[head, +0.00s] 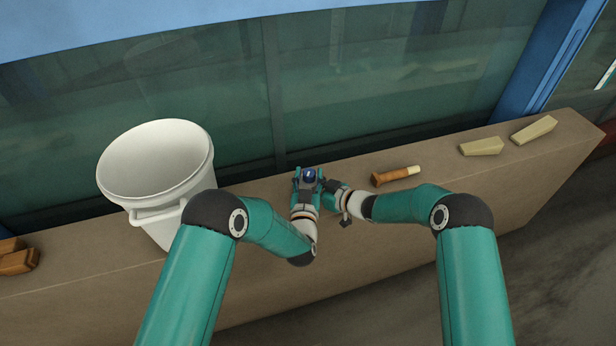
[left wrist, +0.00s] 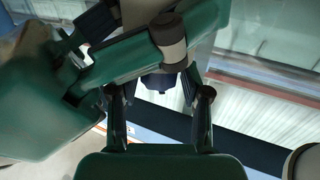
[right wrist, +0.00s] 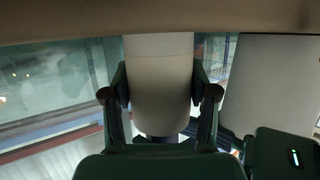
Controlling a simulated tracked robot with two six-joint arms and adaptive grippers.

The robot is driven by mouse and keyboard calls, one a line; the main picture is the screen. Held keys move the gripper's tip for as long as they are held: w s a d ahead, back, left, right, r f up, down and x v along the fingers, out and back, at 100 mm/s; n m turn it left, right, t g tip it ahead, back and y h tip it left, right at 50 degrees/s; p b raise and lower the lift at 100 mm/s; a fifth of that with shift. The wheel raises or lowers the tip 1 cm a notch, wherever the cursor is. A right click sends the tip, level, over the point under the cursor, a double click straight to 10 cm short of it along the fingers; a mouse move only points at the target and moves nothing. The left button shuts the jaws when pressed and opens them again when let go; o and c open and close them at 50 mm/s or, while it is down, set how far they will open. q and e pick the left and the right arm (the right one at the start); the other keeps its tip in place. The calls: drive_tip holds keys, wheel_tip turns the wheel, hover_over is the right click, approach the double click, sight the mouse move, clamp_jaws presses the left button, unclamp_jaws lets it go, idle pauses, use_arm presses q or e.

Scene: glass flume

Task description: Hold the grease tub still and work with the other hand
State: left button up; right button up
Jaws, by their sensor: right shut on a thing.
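The grease tub shows its dark blue lid (head: 309,174) at the middle of the ledge. In the right wrist view its pale, rounded body (right wrist: 160,85) stands between my right gripper's fingers (right wrist: 160,92), which are shut on its sides. My right gripper (head: 333,186) reaches it from the right. My left gripper (head: 308,183) is over the tub. In the left wrist view the left fingers (left wrist: 159,92) are apart, with the blue lid (left wrist: 160,82) between them and a gap beside it. Part of the lid is hidden behind the right gripper there.
A large white bucket (head: 155,168) stands to the left on the brown ledge (head: 380,215). A brown-handled tool (head: 395,176) lies right of the grippers, with two pale wedges (head: 482,146) (head: 533,130) farther right. Brown blocks (head: 18,260) lie far left. The glass wall (head: 370,80) rises behind.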

sight(309, 175)
use_arm(q)
drive_tip(key=shift+r, duration=0.1)
wheel_tip(309, 175, up, 10)
drive_tip(key=shift+f, duration=0.15)
idle(0.4)
